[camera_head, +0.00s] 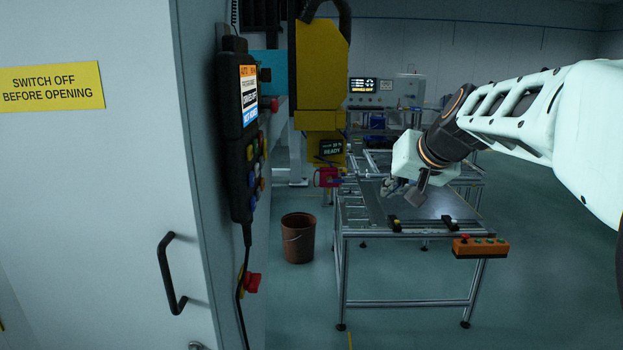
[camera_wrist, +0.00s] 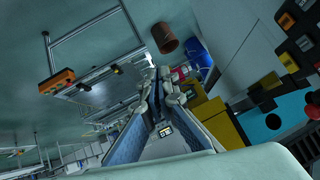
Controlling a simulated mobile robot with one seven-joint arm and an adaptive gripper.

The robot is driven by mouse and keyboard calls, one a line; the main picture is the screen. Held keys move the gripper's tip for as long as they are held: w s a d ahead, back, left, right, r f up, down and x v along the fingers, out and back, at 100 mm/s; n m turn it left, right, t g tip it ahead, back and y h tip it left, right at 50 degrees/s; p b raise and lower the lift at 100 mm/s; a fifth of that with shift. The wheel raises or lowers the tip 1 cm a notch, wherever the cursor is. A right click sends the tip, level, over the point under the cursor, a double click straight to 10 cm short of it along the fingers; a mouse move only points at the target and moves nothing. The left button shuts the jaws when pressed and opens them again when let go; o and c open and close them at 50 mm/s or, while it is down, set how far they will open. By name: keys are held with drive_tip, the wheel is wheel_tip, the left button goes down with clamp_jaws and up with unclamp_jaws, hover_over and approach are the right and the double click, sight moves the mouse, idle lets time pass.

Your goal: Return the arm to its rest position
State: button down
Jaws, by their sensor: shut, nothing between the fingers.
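My arm (camera_head: 510,110) reaches in from the right edge of the head view, its pale links pointing left and slightly down. My gripper (camera_head: 403,193) is at its end, seen over the far metal-frame table, and looks empty. In the wrist view, my gripper (camera_wrist: 163,88) shows its two fingers drawn together at the tips, with nothing held between them. The exact distance from the gripper to the table top cannot be told.
A grey cabinet (camera_head: 100,200) with a black handle (camera_head: 170,273) fills the left. A black pendant (camera_head: 240,135) hangs on its side. The metal-frame table (camera_head: 405,303) carries an orange button box (camera_head: 481,247). A brown bucket (camera_head: 298,240) stands on the floor. Open floor lies right.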

drive_tip(key=s+d+r+n+h+p, duration=0.1)
drive_tip(key=d+r+h, duration=0.3)
drive_tip(key=d, duration=0.5)
drive_tip(key=s+d+r+n+h+p, duration=0.1)
drive_tip(key=d+r+n+h+p, duration=0.3)
drive_tip(key=d, duration=0.6)
drive_tip(key=s+d+r+m+h+b, duration=0.1)
drive_tip(key=s+d+r+h, duration=0.15)
drive_tip(key=d+r, duration=0.45)
drive_tip(key=s+a+f+m+g+y+b, duration=0.15)
drive_tip(key=s+a+f+y+b, duration=0.25)
drive_tip(key=s+a+f, duration=0.95)
drive_tip(key=s+a+f+m+g+y+b, duration=0.15)
drive_tip(key=s+a+f+y+b, duration=0.25)
drive_tip(key=s+a+f, duration=1)
wheel_tip(320, 180, up, 10)
drive_tip(key=w+a+g+p, duration=0.1)
drive_tip(key=w+a+p, duration=0.1)
drive_tip(key=p, duration=1.3)
drive_tip(key=shift+p, duration=0.3)
